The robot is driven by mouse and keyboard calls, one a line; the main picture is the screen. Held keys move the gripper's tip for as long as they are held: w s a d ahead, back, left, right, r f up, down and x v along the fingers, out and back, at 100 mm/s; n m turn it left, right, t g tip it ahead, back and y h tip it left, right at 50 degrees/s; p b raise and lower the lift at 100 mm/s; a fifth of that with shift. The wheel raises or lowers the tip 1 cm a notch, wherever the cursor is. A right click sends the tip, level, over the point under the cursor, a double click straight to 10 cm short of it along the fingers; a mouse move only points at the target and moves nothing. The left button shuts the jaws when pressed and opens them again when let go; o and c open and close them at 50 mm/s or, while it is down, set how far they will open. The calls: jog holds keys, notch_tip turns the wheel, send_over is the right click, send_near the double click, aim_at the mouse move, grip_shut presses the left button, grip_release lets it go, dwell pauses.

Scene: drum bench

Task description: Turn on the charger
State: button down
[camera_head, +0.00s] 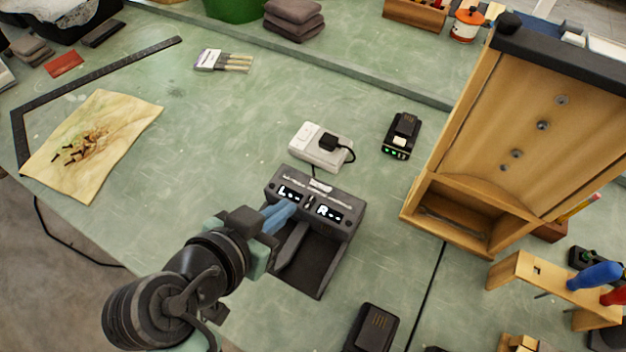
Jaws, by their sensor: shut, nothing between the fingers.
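The charger (314,276) is a dark grey unit in the middle of the bench, with a raised back panel and a flat bay in front. Its panel has two lit displays, one marked L and one marked R, with a small switch-like part between them. My gripper (292,208) is shut and empty. Its blue fingertips are at the panel, beside the L display and partly over the panel's left half. I cannot tell if they touch it. A white power outlet (314,147) with a black plug stands behind the charger.
A small black battery unit with green lights (401,136) sits behind right. A black battery (373,328) lies at front right. A tall wooden cabinet (507,130) stands to the right, with a wooden tool rack (528,272) before it. The bench left of the charger is clear up to the tan cloth (120,122).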

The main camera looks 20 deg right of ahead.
send_over(310, 208)
jog(key=f, duration=0.5)
jog(key=shift+s+a+f+p, duration=0.2)
jog(key=shift+a+f+p, duration=0.1)
jog(key=shift+f+p, duration=0.1)
jog(key=f, duration=0.3)
jog(key=shift+w+d+f, duration=0.2)
jog(key=shift+d, duration=0.1)
jog(key=shift+f, duration=0.45)
jog(key=shift+w+d+r+p, duration=0.1)
jog(key=shift+p, duration=0.3)
jog(key=shift+f+g+y, duration=0.3)
jog(key=shift+w+d, duration=0.1)
jog(key=shift+w+d+r, duration=0.25)
jog(key=shift+w+d, duration=0.15)
jog(key=shift+d, duration=0.15)
